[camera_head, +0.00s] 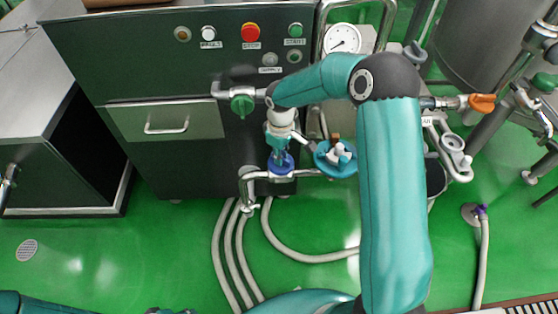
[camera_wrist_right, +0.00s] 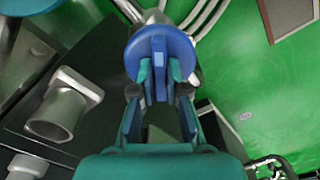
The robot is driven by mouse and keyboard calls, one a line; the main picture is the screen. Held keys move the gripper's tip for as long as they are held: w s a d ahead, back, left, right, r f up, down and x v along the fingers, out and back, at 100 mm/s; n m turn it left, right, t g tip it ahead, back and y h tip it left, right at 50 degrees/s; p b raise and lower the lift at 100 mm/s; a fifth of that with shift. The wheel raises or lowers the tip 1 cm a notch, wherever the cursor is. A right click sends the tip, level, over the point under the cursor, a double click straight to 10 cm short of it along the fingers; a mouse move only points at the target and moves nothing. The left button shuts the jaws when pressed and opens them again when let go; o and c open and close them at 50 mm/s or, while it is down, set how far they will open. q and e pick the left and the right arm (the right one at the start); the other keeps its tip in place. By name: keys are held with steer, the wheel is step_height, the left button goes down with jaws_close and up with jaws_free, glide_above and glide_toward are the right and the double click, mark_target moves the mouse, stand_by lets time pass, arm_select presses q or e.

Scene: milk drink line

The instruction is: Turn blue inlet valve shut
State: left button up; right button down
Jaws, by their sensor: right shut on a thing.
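The blue inlet valve (camera_head: 281,164) is a round blue knob on a metal pipe low at the front of the dark cabinet. In the right wrist view its blue disc (camera_wrist_right: 161,60) has a raised bar across the middle. My right gripper (camera_head: 279,153) reaches down onto it, and its two teal fingers (camera_wrist_right: 160,78) are shut on the raised bar, one on each side. My left arm (camera_head: 30,302) shows only in part at the lower left edge; its gripper fingers are not clear.
A green valve (camera_head: 242,105) sits on a pipe above left of the blue one. A blue round part (camera_head: 336,158) is close to the right. An orange valve handle (camera_head: 482,103) is farther right. Pale hoses (camera_head: 228,255) run over the open green floor.

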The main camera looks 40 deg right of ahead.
steer(key=m+b, duration=0.1)
steer(key=m, duration=0.1)
steer(key=m+b, duration=0.2)
steer(key=m, duration=0.1)
steer(key=shift+w+d+m, duration=0.1)
steer(key=shift+w+m, duration=0.15)
steer(key=shift+m, duration=0.05)
steer(key=m+b, duration=0.2)
steer(key=m, duration=0.2)
steer(key=shift+r+m, duration=0.15)
steer(key=shift+m, duration=0.25)
steer(key=c, duration=1.2)
jaws_free()
steer(key=shift+c, duration=0.2)
steer(key=shift+o, duration=0.3)
steer(key=shift+s, duration=0.1)
